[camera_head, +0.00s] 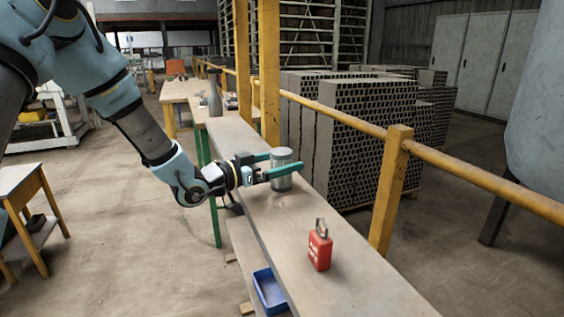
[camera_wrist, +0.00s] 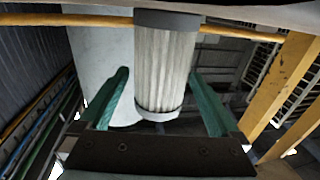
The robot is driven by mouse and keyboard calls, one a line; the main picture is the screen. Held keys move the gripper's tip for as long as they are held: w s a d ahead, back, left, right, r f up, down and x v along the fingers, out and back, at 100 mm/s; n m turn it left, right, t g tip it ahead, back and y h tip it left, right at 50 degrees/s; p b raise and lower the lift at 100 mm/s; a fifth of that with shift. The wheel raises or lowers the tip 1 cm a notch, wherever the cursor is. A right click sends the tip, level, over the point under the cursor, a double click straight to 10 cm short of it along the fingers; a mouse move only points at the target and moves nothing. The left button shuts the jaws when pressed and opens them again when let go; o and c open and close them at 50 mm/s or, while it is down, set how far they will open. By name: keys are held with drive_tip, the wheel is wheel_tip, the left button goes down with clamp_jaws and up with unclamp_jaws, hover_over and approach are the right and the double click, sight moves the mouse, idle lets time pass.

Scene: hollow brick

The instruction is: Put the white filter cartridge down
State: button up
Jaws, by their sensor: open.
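The white filter cartridge (camera_head: 281,170) is a pleated cylinder with grey end caps. In the head view it stands upright on the long narrow bench (camera_head: 345,262). My gripper (camera_head: 281,163) is at the cartridge, with its green fingers on either side of it. In the wrist view the cartridge (camera_wrist: 165,65) lies between the two spread fingers of my gripper (camera_wrist: 160,95), with gaps visible on both sides. The jaws are open. The nearer finger hides part of the cartridge in the head view.
A red padlock (camera_head: 320,247) stands on the bench nearer the camera. A yellow rail (camera_head: 470,180) runs along the bench's right side, with stacked hollow bricks (camera_head: 365,140) behind it. A blue bin (camera_head: 268,290) sits below the bench. Bench surface between cartridge and padlock is clear.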

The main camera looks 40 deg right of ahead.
drive_tip(key=a+b, duration=0.1)
drive_tip(key=a, duration=0.2)
drive_tip(key=w+a+b, duration=0.1)
drive_tip(key=a, duration=0.3)
drive_tip(key=w+a, duration=0.1)
drive_tip(key=a, duration=0.2)
drive_tip(key=shift+a+b, duration=0.2)
drive_tip(key=shift+b, duration=0.2)
drive_tip(key=shift+a, duration=0.7)
drive_tip(key=shift+w, duration=0.1)
drive_tip(key=w+a+f+n+t+y, duration=0.3)
drive_tip(key=w+a+f+t, duration=0.15)
drive_tip(key=w, duration=0.35)
drive_tip(key=w+a+f+n+t+y, duration=0.25)
drive_tip(key=w+a+n+y, duration=0.2)
drive_tip(key=a, duration=0.45)
drive_tip(key=w+a+f+n+t+y, duration=0.1)
drive_tip(key=w+a+n+t+y, duration=0.3)
drive_tip(key=a, duration=0.6)
drive_tip(key=s+a+n+g+y, duration=0.6)
drive_tip(key=s+a, duration=0.7)
drive_tip(key=a, duration=0.4)
drive_tip(key=shift+s+f+n, duration=0.3)
drive_tip(key=shift+n, duration=0.35)
